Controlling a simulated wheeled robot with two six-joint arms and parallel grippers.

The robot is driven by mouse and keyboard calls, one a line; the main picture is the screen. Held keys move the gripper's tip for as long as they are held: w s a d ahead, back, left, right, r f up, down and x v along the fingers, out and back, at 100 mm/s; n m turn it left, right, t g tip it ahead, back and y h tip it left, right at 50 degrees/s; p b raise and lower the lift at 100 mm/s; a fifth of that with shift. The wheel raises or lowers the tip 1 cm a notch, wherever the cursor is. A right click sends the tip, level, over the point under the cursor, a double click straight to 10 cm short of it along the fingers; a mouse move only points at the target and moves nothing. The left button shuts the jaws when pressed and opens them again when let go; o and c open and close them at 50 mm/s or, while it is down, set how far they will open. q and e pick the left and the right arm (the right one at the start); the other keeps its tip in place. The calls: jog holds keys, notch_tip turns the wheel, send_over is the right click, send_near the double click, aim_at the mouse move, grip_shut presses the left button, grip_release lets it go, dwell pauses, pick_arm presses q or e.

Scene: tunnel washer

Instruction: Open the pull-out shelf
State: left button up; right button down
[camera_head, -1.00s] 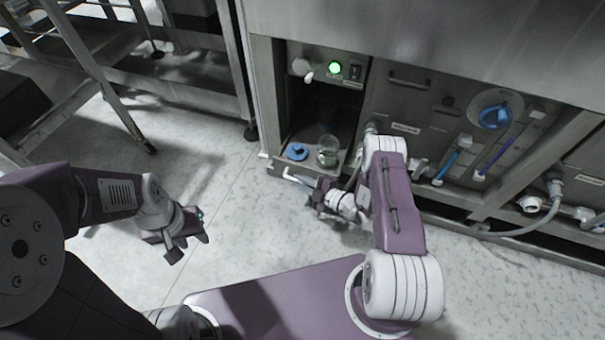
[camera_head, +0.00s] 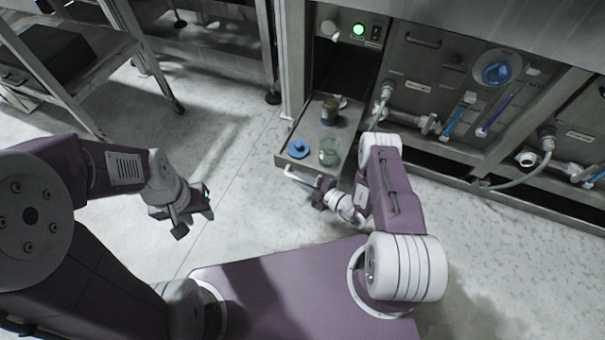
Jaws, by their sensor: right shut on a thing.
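The pull-out shelf (camera_head: 277,160) is a metal tray that sticks out of the open bay under the washer, well clear of the cabinet front. It bears a blue lid-like disc (camera_head: 298,149), a clear glass jar (camera_head: 329,152) and a darker container (camera_head: 330,111) farther back. A light handle (camera_head: 303,178) shows at the shelf's front edge. My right gripper (camera_head: 316,188) is at this handle and shut on it; the fingers are small and partly hidden. My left gripper (camera_head: 193,219) hangs over the floor to the left, empty, its fingers seemingly apart.
The washer's front has a control panel (camera_head: 358,31) with a lit green button above the bay. Pipes and a blue knob (camera_head: 497,72) are to the right. A metal rack (camera_head: 75,85) stands at the left. The floor (camera_head: 235,185) between rack and shelf is clear.

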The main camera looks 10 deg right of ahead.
jog(key=shift+s+a, duration=0.3)
jog(key=shift+s, duration=0.25)
jog(key=c, duration=1.7)
grip_release()
jog(key=p+v, duration=0.4)
jog(key=v, duration=0.5)
